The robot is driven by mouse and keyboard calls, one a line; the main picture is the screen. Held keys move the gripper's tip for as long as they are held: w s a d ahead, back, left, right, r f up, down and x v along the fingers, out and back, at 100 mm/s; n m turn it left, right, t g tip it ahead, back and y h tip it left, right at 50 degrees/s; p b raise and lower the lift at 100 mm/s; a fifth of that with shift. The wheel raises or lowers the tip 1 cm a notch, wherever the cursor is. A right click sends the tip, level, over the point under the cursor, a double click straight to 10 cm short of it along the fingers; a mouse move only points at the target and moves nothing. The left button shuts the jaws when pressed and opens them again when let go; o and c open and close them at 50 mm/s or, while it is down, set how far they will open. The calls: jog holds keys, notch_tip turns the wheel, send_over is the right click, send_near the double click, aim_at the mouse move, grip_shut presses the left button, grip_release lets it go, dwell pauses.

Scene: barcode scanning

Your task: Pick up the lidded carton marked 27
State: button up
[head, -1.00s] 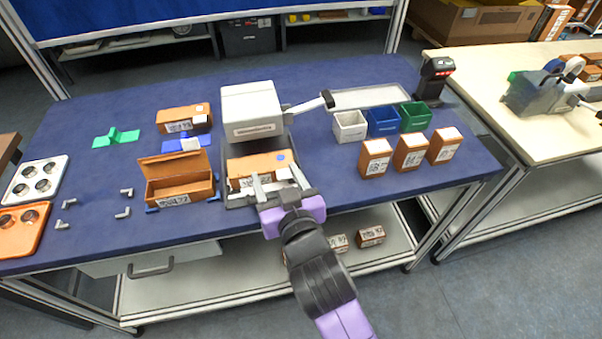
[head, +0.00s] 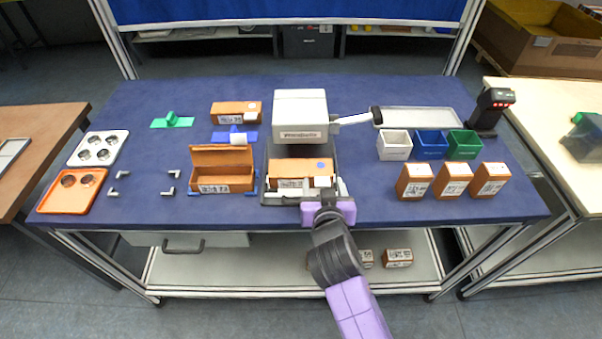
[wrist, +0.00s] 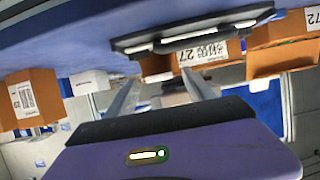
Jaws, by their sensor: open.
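The carton marked 27 (head: 288,170) is orange-brown with a printed label and a blue dot on top. It sits in the dark tray (head: 264,198) in front of the white printer-like machine (head: 300,115). Its label, reading 27, shows in the wrist view (wrist: 200,54), where the carton appears upside down beyond the fingers. My gripper (head: 325,187) is open at the carton's front, towards its right end. In the wrist view the two fingers of my gripper (wrist: 160,93) stand apart with no carton clearly held. Contact with the carton cannot be told.
An open-lidded carton (head: 222,178) stands left of the tray. Several upright cartons (head: 453,182) stand to the right, before white, blue and green bins (head: 430,143). A scanner (head: 490,110) stands at the back right. Metal and orange trays (head: 72,192) lie far left.

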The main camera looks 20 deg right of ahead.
jog(key=shift+w, duration=0.15)
jog(key=c, duration=1.3)
grip_shut()
jog(key=shift+r, duration=0.1)
